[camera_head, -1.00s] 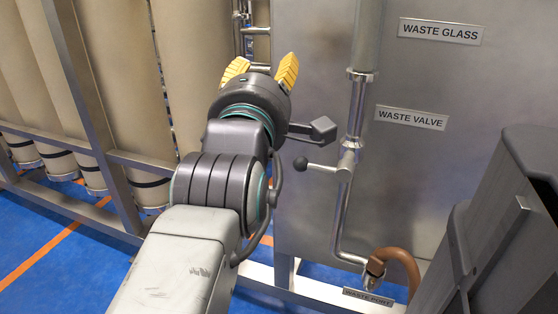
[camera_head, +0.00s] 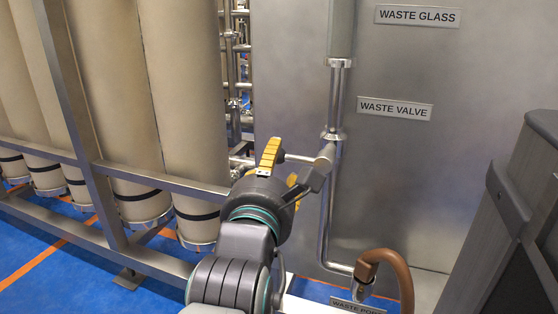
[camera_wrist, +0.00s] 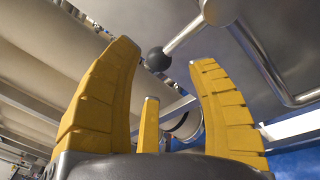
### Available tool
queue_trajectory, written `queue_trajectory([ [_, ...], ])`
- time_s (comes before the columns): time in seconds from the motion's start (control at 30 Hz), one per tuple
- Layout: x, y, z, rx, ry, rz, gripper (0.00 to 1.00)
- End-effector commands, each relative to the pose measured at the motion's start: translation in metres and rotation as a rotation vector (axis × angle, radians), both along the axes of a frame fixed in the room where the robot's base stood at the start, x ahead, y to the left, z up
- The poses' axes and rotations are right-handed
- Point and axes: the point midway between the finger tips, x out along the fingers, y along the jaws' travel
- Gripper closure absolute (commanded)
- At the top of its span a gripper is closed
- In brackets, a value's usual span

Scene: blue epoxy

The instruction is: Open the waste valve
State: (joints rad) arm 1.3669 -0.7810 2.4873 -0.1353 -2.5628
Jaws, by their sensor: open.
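The waste valve (camera_head: 325,158) sits on a vertical steel pipe below the label "WASTE VALVE" (camera_head: 395,109). Its lever handle (camera_head: 301,158) sticks out to the left, about level. The handle's black ball knob is hidden behind my finger in the head view. In the wrist view the ball knob (camera_wrist: 158,59) shows just beyond my fingertips, across the gap between them, with its rod running up right to the valve. My gripper (camera_head: 281,163) is open and empty, with yellow ridged fingers, left of the valve at the handle's end. I cannot tell whether it touches the knob.
A steel panel (camera_head: 440,170) stands behind the pipe. A brown hose (camera_head: 398,275) joins the waste port below. Large beige cylinders (camera_head: 185,100) behind a metal frame (camera_head: 85,150) stand to the left. A dark grey bin-like object (camera_head: 520,210) is at the right.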

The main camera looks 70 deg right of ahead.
Motion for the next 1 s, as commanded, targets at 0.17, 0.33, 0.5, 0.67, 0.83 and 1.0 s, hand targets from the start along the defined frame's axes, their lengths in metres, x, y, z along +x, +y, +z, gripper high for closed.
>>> queue_trajectory([
  [0.17, 0.004, -0.02, -0.002, 0.002, -0.001, 0.0, 0.47],
  [0.33, 0.007, -0.034, -0.001, 0.002, -0.002, 0.0, 0.47],
  [0.5, 0.009, -0.042, 0.0, 0.0, -0.002, 0.0, 0.47],
  [0.67, 0.009, -0.045, 0.0, 0.0, -0.002, 0.0, 0.47],
  [0.83, 0.009, -0.046, 0.0, 0.0, -0.002, 0.0, 0.47],
  [1.0, 0.009, -0.045, 0.0, 0.0, -0.002, 0.0, 0.51],
])
